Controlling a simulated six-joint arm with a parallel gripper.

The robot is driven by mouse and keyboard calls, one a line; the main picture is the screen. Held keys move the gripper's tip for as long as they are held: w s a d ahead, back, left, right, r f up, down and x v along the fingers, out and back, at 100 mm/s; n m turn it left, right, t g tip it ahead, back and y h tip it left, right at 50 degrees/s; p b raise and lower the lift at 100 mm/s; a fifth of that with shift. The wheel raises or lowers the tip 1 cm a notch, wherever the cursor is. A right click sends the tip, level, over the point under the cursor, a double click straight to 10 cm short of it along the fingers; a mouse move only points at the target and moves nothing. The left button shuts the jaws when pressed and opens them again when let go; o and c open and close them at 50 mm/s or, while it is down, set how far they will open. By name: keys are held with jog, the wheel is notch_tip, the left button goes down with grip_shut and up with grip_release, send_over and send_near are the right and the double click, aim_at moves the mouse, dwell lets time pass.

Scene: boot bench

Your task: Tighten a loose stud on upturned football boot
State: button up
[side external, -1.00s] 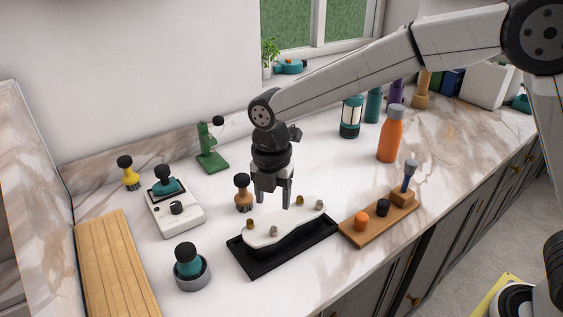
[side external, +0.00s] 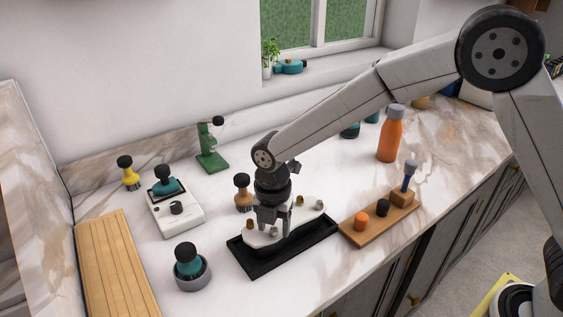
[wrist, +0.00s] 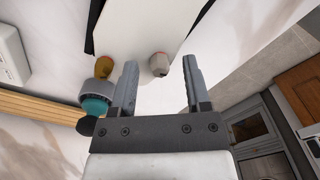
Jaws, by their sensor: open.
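The white upturned boot sole (side external: 293,217) lies in a black tray (side external: 287,257). Brass-coloured studs (side external: 249,225) and grey studs stand up from it. My gripper (side external: 272,231) is open, pointing down at the sole's left half. In the wrist view, a grey stud (wrist: 158,65) with a reddish top appears between the open fingertips (wrist: 161,69), apart from both. Whether the fingers are level with it or above it, I cannot tell. A brass stud (wrist: 103,67) is left of the fingers.
A wooden block (side external: 364,232) with orange and black knobs and an upright blue-handled tool (side external: 409,175) stands right of the tray. A brush (side external: 242,192) stands close behind it. A teal-topped round holder (side external: 191,268) is at left front. An orange bottle (side external: 390,138) stands behind.

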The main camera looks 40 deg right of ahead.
grip_shut()
jog(key=shift+m, duration=0.3)
jog(key=m, duration=1.9)
dwell(0.4)
